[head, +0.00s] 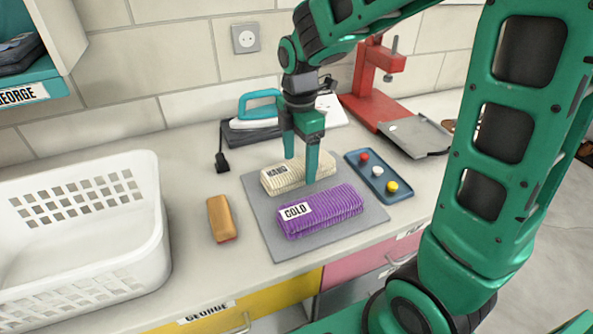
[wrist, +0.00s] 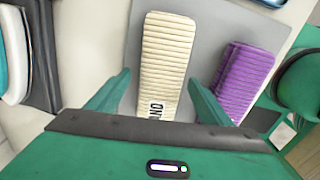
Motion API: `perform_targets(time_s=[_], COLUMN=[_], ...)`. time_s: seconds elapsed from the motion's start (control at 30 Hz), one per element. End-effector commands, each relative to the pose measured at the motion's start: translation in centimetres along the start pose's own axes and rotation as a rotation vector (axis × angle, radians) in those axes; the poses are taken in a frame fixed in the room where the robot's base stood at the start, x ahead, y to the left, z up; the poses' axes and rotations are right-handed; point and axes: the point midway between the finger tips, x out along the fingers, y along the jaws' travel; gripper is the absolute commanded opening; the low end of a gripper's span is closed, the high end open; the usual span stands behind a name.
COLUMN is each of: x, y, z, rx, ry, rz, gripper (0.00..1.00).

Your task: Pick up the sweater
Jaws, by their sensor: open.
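Two folded ribbed knits that look like sweaters lie on a grey mat (head: 258,218) on the counter. The cream one (head: 283,182), labelled "HAND", is at the back; the purple one (head: 335,208), labelled "COLD", is in front. My gripper (head: 300,169) is open and points down over the cream knit. In the wrist view the cream knit (wrist: 163,55) runs between my two open fingers (wrist: 160,82), its near end hidden by the gripper body. The purple knit (wrist: 242,80) lies to the right, beyond the right finger. Whether the fingers touch the cream knit is unclear.
An orange-brown block (head: 221,219) lies left of the mat, and a white basket (head: 150,225) stands further left. A blue tray with coloured buttons (head: 377,175) is to the right. A teal-handled iron (head: 258,108) and a red press (head: 372,85) stand behind.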

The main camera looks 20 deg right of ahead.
Motion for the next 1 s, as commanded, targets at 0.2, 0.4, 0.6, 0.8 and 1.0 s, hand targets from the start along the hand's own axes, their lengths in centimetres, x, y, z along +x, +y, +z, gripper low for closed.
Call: perform_targets(time_s=[0.2, 0.4, 0.6, 0.8, 1.0], x=[0.5, 0.5, 0.5, 0.3, -0.9], y=[0.0, 0.0, 0.1, 0.1, 0.1], z=[0.0, 0.0, 0.0, 0.0, 0.0], rx=[0.000, 0.000, 0.000, 0.000, 0.000], ry=[0.000, 0.000, 0.000, 0.000, 0.000], rz=[0.001, 0.001, 0.002, 0.002, 0.005], gripper=[0.73, 0.47, 0.21, 0.22, 0.22])
